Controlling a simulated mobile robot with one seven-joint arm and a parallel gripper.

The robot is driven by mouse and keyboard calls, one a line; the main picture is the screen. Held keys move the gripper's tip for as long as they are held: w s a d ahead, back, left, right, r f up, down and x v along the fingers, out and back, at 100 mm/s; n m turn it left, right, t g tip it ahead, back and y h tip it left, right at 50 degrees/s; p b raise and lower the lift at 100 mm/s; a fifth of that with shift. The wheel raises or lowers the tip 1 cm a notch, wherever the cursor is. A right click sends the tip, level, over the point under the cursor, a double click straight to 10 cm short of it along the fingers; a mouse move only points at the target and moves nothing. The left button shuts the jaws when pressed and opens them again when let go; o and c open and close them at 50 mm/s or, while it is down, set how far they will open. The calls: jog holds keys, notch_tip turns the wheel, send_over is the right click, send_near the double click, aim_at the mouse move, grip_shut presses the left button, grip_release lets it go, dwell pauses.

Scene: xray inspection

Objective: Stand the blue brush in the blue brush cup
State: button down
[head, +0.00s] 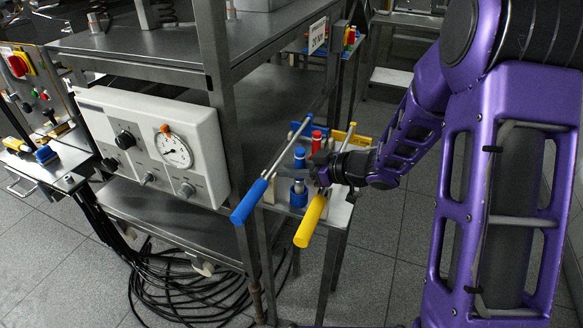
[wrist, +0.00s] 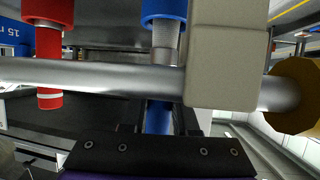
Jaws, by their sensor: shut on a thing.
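A long rod with a blue handle (head: 249,201), which looks like the blue brush, lies slanted across the small stand, its handle jutting over the near edge. A parallel rod with a yellow handle (head: 311,220) lies to its right. My gripper (head: 322,172) is at the yellow-handled rod's shaft and appears shut on it. In the wrist view the metal shaft (wrist: 100,77) runs crosswise close to the camera, ending in yellow at right.
A pale block (wrist: 222,55) crosses the shaft in the wrist view. A metal rack with a white gauge panel (head: 155,145) is at left.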

jog(key=shift+f+b, duration=0.5)
jog(key=shift+f, duration=0.4)
jog(key=c, duration=0.6)
grip_release()
jog(key=shift+s+a+f, duration=0.1)
jog(key=shift+s+a, duration=0.05)
jog(key=p+v, duration=0.2)
jog(key=v, duration=1.5)
jog(key=shift+d+r, duration=0.25)
jog(key=shift+d, duration=0.15)
